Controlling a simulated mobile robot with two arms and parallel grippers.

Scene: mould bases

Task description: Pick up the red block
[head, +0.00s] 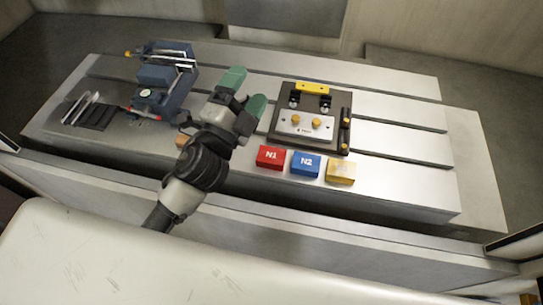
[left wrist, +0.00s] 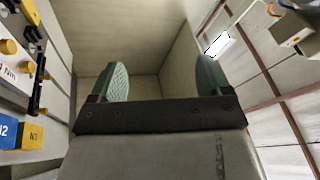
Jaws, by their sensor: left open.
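The red block (head: 270,157), marked N1, lies on the front part of the grey slotted table (head: 400,186), left of a blue block (head: 306,164) marked N2. My left gripper (head: 245,92) is above the table, up and left of the red block in the head view. Its two green fingers are apart with nothing between them. In the left wrist view the open fingers (left wrist: 163,80) face a bare wall, and the red block does not show there. My right gripper is not in view.
A yellow block (head: 340,172) lies right of the blue one. Behind the blocks is a dark fixture plate (head: 335,138) with yellow knobs. A blue vise-like device (head: 160,78) and a dark rack (head: 90,115) stand at the left. The table's right side is clear.

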